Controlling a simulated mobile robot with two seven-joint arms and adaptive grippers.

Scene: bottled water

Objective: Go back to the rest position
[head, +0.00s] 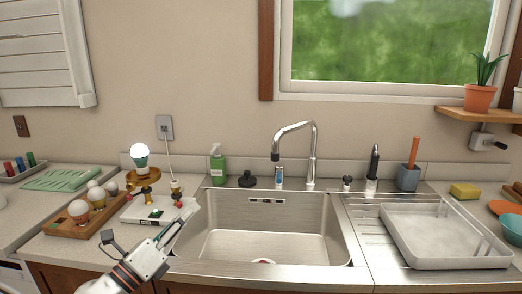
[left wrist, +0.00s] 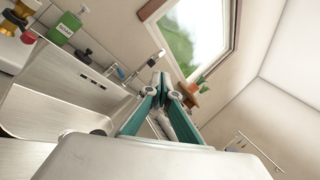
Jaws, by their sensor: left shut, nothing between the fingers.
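My left gripper (head: 176,229) comes in from the lower left in the head view, at the left rim of the sink (head: 270,246). Its fingers point up and to the right. In the left wrist view the teal-sided fingers of the left gripper (left wrist: 161,80) meet at their tips, with nothing held between them. It looks shut and empty. My right gripper is in neither view.
A white board (head: 150,212) and a lit bulb (head: 139,150) on a stand are close beside the gripper. A wooden holder (head: 60,226) with pale balls lies left. The faucet (head: 314,150) and green soap bottle (head: 217,168) stand behind the sink. A white tray (head: 440,262) lies right.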

